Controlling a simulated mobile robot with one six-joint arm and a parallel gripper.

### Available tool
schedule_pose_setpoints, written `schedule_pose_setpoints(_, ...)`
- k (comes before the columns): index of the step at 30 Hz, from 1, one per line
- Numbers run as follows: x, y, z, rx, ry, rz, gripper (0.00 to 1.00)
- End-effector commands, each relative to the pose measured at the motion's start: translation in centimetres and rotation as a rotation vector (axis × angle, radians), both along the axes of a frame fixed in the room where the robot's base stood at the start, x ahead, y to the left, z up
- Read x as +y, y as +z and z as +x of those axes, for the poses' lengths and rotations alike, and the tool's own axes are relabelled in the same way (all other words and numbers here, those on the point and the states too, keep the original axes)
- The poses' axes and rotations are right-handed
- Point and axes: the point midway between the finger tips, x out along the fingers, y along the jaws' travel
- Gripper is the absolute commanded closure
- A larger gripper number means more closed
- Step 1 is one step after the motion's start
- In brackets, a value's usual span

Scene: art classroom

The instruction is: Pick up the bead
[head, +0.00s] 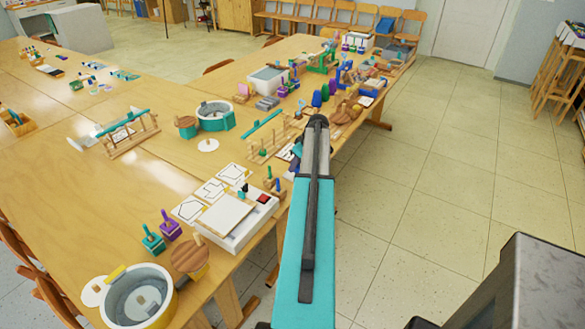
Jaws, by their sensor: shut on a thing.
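My arm reaches from the bottom edge over the right side of the long table, and its dark far joint is above the table's right edge. My gripper cannot be made out; the arm covers the area where its end would be. I cannot pick out a bead with certainty. A bead rack (265,140) with upright pegs and a teal bar stands just left of the arm. Small coloured pieces lie close beside the arm, too small to tell apart.
The wooden table (75,215) is crowded along its right side. A white tray box (238,237), a round grey basin (140,296), a teal-rimmed tub (215,118) and a wooden rack (130,137) stand on it. The tiled floor (440,170) at right is clear.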

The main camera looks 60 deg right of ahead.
Motion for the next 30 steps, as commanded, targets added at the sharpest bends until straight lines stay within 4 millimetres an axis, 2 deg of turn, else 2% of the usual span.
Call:
schedule_pose_setpoints(3, 0.9, -0.1, -2.2, -0.001, -0.001, -0.001, 0.93)
schedule_pose_setpoints(18, 3.5, 0.8, -10.4, -0.002, -0.001, -0.001, 0.93)
schedule_pose_setpoints(24, 4.1, 1.1, -12.5, -0.001, 0.0, 0.0, 0.93)
schedule_pose_setpoints(30, 4.3, 1.3, -13.1, -0.001, 0.002, -0.001, 0.93)
